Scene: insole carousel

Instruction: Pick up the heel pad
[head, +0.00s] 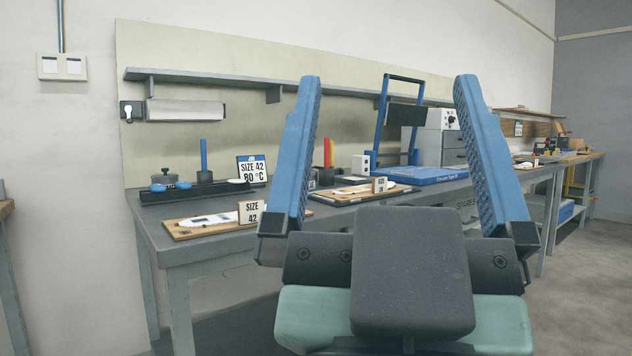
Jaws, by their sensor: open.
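My gripper (388,82) fills the middle foreground. Its two blue ridged fingers point upward, wide apart, with nothing between them. I cannot pick out the heel pad for certain. A wooden board (183,235) near the front left of the grey workbench (225,246) carries a flat white piece (210,219) and a "SIZE 42" sign (250,212). A second wooden board (327,199) further right carries another pale flat piece (352,190) and a small sign. My gripper is in front of the bench, apart from these boards; its left finger hides part of the bench.
A dark rack (150,196) with blue-handled items and a "SIZE 42 80 °C" sign (252,169) stands at the bench's back left. A blue press bed (432,175) with an upright frame stands further right. A long shelf (200,76) runs above. Floor at right is clear.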

